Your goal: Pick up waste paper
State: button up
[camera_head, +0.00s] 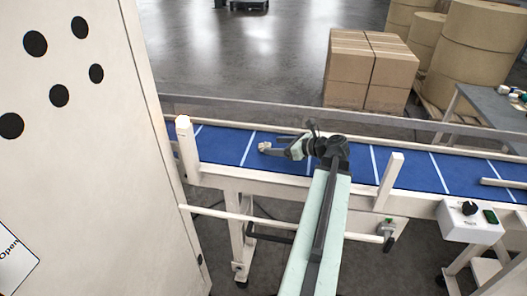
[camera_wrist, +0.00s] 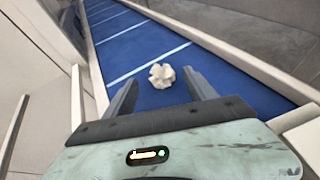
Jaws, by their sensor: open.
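A crumpled piece of pale waste paper (camera_wrist: 161,76) lies on the blue conveyor belt. It also shows in the head view (camera_head: 264,147), small, at the left tip of my gripper. My gripper (camera_wrist: 163,92) is open. In the wrist view the paper sits just ahead of and between its two dark fingers, apart from both as far as I can see. In the head view my gripper (camera_head: 272,149) is over the belt and points left toward the paper. Whether the fingertips reach around the paper is hard to tell there.
The blue belt (camera_head: 225,149) with white cross lines runs across between pale rails. A white post (camera_head: 187,150) stands at its left, near a large pale cabinet (camera_head: 85,130). Another post (camera_head: 390,180) and a control box (camera_head: 470,221) stand to the right. Cartons (camera_head: 365,75) stand behind.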

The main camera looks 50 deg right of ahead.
aim_at(268, 145)
jog(key=b+x, duration=0.1)
jog(key=x, duration=0.5)
jog(key=shift+d+r+b, duration=0.1)
jog(key=shift+b, duration=0.3)
jog(key=shift+s, duration=0.1)
jog(key=c, duration=1.4)
jog(key=shift+o, duration=0.2)
